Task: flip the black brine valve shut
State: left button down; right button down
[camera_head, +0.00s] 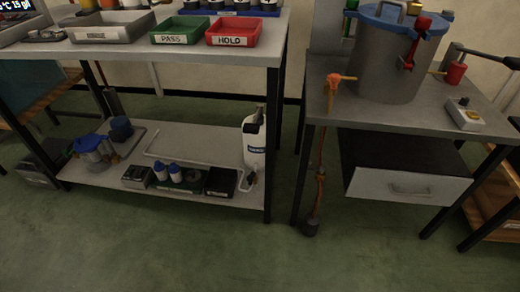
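A grey metal cylinder (388,62) with a blue lid (385,18) stands upright on the right-hand bench. I cannot clearly make out a black brine valve. A dark, roughly level bar (485,54) reaches in to the right of the cylinder and runs out at the right edge; I cannot tell whether it is the valve's lever. A red fitting (455,74) sits below it on the cylinder's right side. An orange fitting (336,79) is at the cylinder's lower left, with an orange-brown hose (320,160) hanging to the floor. Neither gripper is in view.
The right-hand bench (335,118) has a drawer and a small grey box (465,114) on top. The left bench (105,48) holds a green PASS tray (180,30) and a red HOLD tray (234,32). A white jug (254,140) stands on its lower shelf. The front floor is clear.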

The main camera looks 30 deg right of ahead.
aim_at(250, 178)
jog(key=l+z, duration=0.15)
jog(key=z, duration=0.6)
jog(key=i+j, duration=0.05)
